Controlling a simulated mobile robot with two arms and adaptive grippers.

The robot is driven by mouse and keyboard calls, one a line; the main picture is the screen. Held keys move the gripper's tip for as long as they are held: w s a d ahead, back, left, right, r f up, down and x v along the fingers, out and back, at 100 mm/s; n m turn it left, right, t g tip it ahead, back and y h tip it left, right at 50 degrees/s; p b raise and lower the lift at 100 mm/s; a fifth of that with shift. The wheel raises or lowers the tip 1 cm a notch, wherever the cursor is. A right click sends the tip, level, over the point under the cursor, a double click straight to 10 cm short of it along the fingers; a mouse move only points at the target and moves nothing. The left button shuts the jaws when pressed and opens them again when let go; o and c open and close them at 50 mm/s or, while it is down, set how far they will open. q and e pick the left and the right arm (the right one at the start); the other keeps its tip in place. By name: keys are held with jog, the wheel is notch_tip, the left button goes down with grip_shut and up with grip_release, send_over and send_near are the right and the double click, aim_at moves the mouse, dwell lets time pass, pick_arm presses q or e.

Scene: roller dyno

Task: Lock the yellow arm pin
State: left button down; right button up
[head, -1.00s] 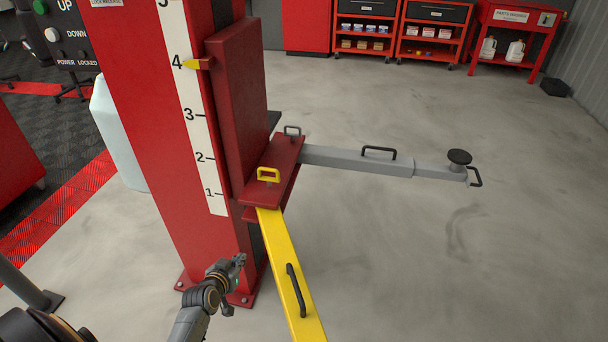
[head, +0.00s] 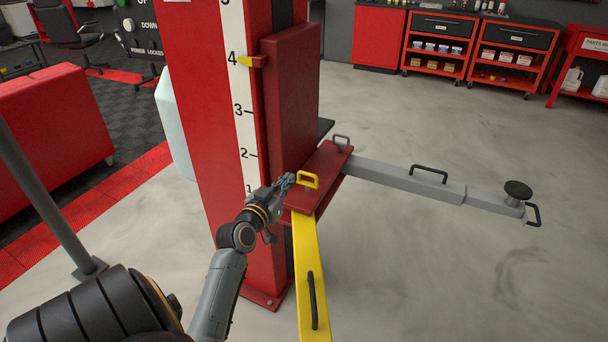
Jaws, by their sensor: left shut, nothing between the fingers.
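The yellow arm pin (head: 308,180) is a yellow loop handle standing on the red carriage bracket (head: 327,170) of the lift post. The yellow lift arm (head: 306,262) runs from under the bracket toward me, with a black handle on it. My left gripper (head: 287,182) is shut and empty, just left of the yellow pin. Its fingertips are close to the loop; I cannot tell whether they touch it. My right gripper is not in view.
The red post (head: 218,120) with its number scale stands behind my left gripper. A grey arm (head: 405,180) with its own grey pin (head: 341,141) extends to the right. Red carts (head: 440,45) stand at the back. The floor at right is clear.

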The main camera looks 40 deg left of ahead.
pick_arm(q)
jog(key=w+a+f+b, duration=0.1)
jog(key=w+a+f, duration=0.2)
jog(key=w, duration=0.6)
jog(key=shift+w+f, duration=0.3)
jog(key=shift+f, duration=0.4)
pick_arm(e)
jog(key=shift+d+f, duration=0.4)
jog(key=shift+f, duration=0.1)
pick_arm(q)
jog(key=shift+a, duration=0.1)
